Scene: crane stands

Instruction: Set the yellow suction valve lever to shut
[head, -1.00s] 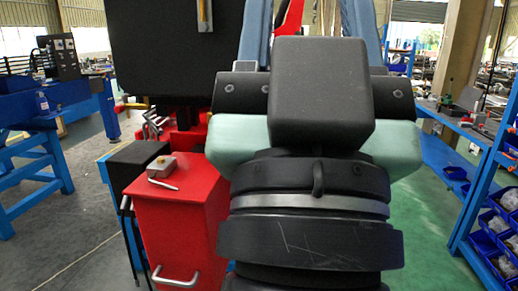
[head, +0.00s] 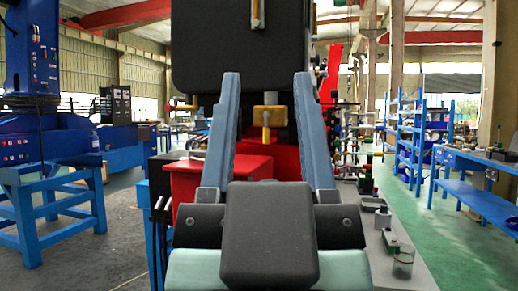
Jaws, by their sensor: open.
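A yellow T-shaped lever (head: 267,113), with a wide block on top and a short stem pointing down, shows between the fingers of my gripper (head: 266,82). It stands beyond the fingers, in front of a dark body, and I see no contact. My gripper is open and empty, its two blue fingers pointing up and away. I cannot tell from the picture which one is the suction valve lever.
A red cabinet (head: 184,182) stands left of and behind my fingers. A brass-coloured fitting (head: 185,105) sticks out left, below the panel. Blue benches stand farther off on both sides.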

